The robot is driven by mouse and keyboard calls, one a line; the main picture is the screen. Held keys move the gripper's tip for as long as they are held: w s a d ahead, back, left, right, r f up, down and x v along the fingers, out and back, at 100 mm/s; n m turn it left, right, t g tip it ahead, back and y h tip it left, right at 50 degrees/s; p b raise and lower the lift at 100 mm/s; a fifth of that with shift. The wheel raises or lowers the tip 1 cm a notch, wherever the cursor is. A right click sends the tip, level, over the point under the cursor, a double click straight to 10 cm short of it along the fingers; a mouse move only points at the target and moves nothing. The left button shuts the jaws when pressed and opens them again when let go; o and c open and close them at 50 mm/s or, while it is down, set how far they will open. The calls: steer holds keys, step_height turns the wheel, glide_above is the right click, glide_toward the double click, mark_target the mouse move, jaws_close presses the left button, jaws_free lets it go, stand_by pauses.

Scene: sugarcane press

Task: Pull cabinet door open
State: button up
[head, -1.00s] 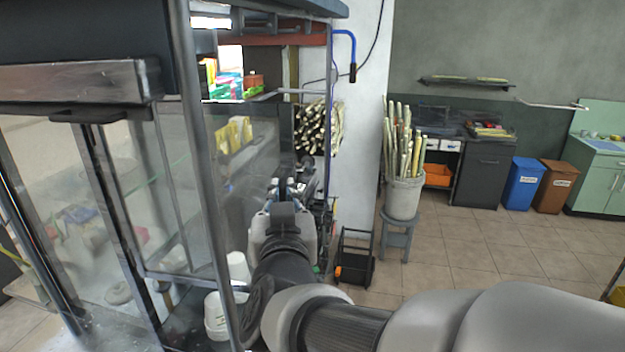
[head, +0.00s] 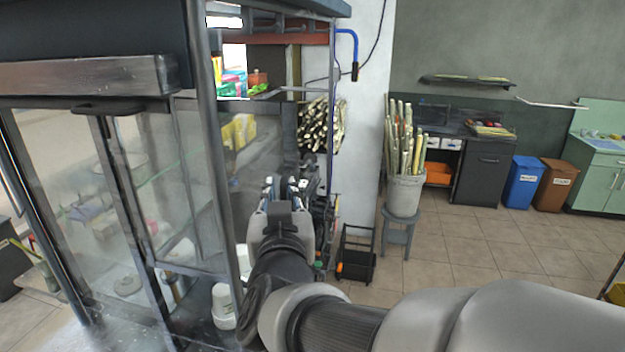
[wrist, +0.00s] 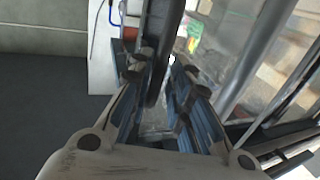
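The glass cabinet (head: 198,130) with dark metal framing fills the left of the head view. A hinged or sliding glass door panel (head: 178,190) shows on it; I cannot tell which way it moves. My gripper (head: 284,184) is at the cabinet's right side, with its fingers apart. In the wrist view, my gripper (wrist: 160,85) has a dark, rounded bar (wrist: 160,55), which looks like a handle, between its fingers, nearer the left one. Whether the fingers touch it is unclear. No clear opening of a door shows.
A bucket of cane (head: 405,190) stands on a stool right of my arm. Blue (head: 523,182) and brown (head: 555,185) bins line the back wall.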

steer(key=shift+o, duration=0.5)
steer(key=shift+d+r, duration=0.15)
steer(key=shift+r, duration=0.4)
steer(key=s+d+f, duration=0.1)
steer(key=s, duration=1.1)
steer(key=shift+d, duration=0.15)
steer(key=shift+w, duration=0.1)
